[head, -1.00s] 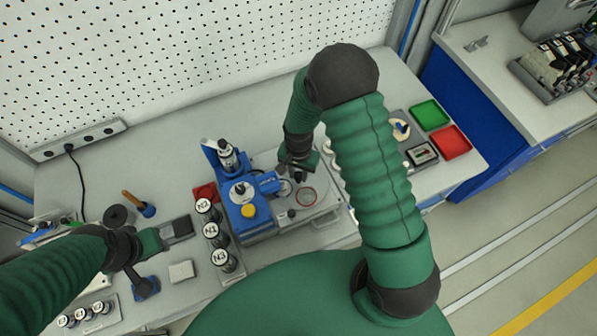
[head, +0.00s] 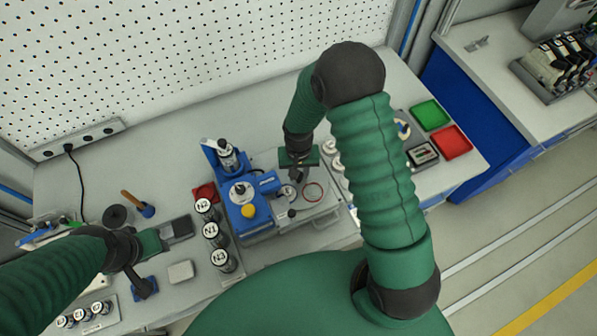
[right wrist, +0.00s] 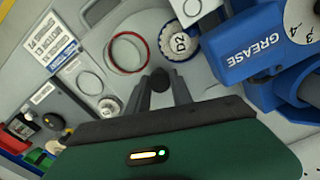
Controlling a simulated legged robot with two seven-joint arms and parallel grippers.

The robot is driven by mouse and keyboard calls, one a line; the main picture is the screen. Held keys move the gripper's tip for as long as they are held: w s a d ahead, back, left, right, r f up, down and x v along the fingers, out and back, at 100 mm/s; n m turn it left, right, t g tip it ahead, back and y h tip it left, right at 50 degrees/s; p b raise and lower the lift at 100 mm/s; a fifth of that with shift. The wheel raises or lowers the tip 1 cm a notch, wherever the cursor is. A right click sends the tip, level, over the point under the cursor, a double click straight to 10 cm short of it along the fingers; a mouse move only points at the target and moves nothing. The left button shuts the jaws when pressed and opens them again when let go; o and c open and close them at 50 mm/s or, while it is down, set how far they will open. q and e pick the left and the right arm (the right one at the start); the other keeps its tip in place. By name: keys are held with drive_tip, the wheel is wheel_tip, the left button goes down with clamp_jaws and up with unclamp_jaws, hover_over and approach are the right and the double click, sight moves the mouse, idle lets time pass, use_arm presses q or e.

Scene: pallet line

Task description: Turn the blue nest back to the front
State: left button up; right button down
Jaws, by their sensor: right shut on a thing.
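My right gripper (head: 300,178) reaches down over a light grey round plate (right wrist: 215,92) beside the blue grease press (head: 240,200). In the right wrist view its two dark fingers are shut on a small dark knob (right wrist: 159,77) on that plate. A nest with a red ring (head: 313,191) lies on the plate; it also shows in the right wrist view (right wrist: 146,50), apart from the fingers. A white round part with a number (right wrist: 181,39) sits near it. I cannot make out a blue nest. My left gripper (head: 177,230) is over the bench at left; its fingers are unclear.
Jars marked N2 (head: 204,206), N1 (head: 211,231) and N3 (head: 222,258) stand left of the press. A green tray (head: 430,114) and a red tray (head: 453,142) lie at right. The bench behind the press is clear.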

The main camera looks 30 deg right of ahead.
drive_tip(key=shift+w+r+n, duration=0.1)
drive_tip(key=shift+n, duration=0.75)
drive_tip(key=shift+w+r+n, duration=0.1)
drive_tip(key=shift+n, duration=2.45)
drive_tip(key=shift+n+p, duration=0.4)
drive_tip(key=shift+n, duration=2.8)
drive_tip(key=c, duration=1.5)
unclamp_jaws()
drive_tip(key=o, duration=0.4)
drive_tip(key=shift+s, duration=0.15)
drive_tip(key=shift+c, duration=0.2)
